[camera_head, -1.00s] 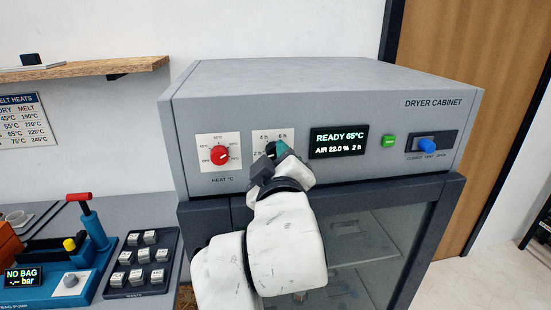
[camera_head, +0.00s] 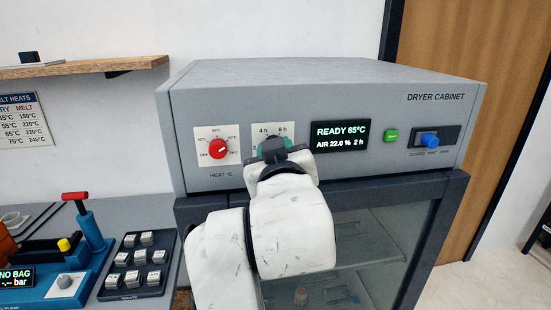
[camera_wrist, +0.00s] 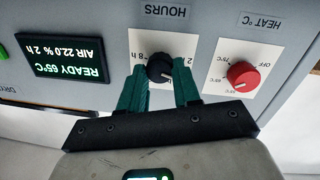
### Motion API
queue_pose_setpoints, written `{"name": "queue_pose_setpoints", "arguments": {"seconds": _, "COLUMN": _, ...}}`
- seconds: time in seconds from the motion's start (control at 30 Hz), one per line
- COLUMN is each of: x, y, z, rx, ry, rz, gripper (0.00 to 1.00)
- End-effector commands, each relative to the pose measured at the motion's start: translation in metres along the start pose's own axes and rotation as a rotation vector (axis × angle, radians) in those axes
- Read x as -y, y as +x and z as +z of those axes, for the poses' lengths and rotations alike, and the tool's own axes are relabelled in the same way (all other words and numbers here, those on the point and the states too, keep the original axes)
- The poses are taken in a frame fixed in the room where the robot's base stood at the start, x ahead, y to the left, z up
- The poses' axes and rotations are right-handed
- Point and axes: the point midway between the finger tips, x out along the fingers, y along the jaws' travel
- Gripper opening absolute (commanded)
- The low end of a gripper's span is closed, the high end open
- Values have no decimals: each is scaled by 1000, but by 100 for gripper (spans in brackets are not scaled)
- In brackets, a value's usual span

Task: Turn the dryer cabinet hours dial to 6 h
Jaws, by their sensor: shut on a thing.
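The dryer cabinet (camera_head: 350,90) faces me with its grey control panel. Its hours dial is hidden behind my gripper (camera_head: 274,148) in the head view; the labels 4 h and 6 h show above on its white plate (camera_head: 273,129). In the wrist view, which is upside down, the black hours dial (camera_wrist: 160,68) sits between the two teal fingers of my gripper (camera_wrist: 162,82), which is shut on it. I cannot tell for sure where its pointer stands. The cabinet's display (camera_head: 340,136) reads READY 65°C, AIR 22.0 %, 2 h.
A red heat knob (camera_head: 217,149) is close to the left of the hours dial. Right of the display are a green button (camera_head: 391,136) and a blue vent slider (camera_head: 429,140). A glass door (camera_head: 365,245) is below.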

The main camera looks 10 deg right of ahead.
Motion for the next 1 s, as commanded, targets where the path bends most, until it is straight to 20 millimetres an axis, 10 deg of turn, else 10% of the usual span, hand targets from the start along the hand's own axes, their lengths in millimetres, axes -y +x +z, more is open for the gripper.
{"name": "queue_pose_setpoints", "arguments": {"seconds": 1.0, "x": -2, "y": 0, "z": 2, "rx": 71, "ry": 963, "rz": -69, "gripper": 2}}
